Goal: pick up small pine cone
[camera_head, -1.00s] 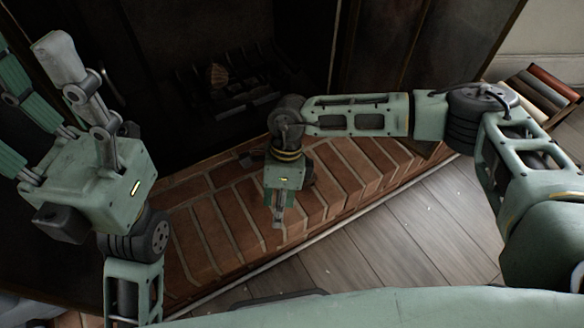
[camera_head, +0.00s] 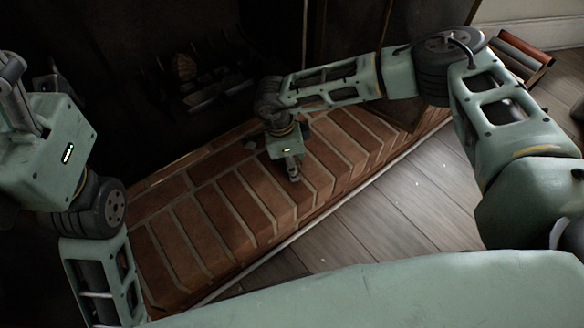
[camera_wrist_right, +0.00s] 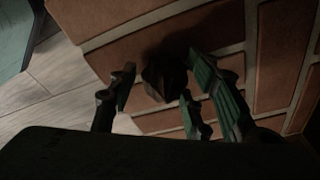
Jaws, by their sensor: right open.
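A small dark lump, which looks like the small pine cone (camera_wrist_right: 163,78), rests on the brick hearth between the fingers in the right wrist view. It is deep in shadow, so its surface detail is hard to see. My right gripper (camera_wrist_right: 155,92) is open around it, with one finger to the left and the others to the right; I cannot tell whether any finger touches it. In the head view my right gripper (camera_head: 292,172) points down over the hearth and the cone is hidden there. My left gripper (camera_head: 14,92) is raised at the left edge, partly cut off.
The brick hearth (camera_head: 215,225) is mostly clear. Behind it, the dark fireplace holds a grate (camera_head: 215,92) with a brownish cone-like object (camera_head: 184,67) on it. The grey plank floor (camera_head: 385,205) lies in front. A holder with coloured rolls or books (camera_head: 520,58) stands at the right.

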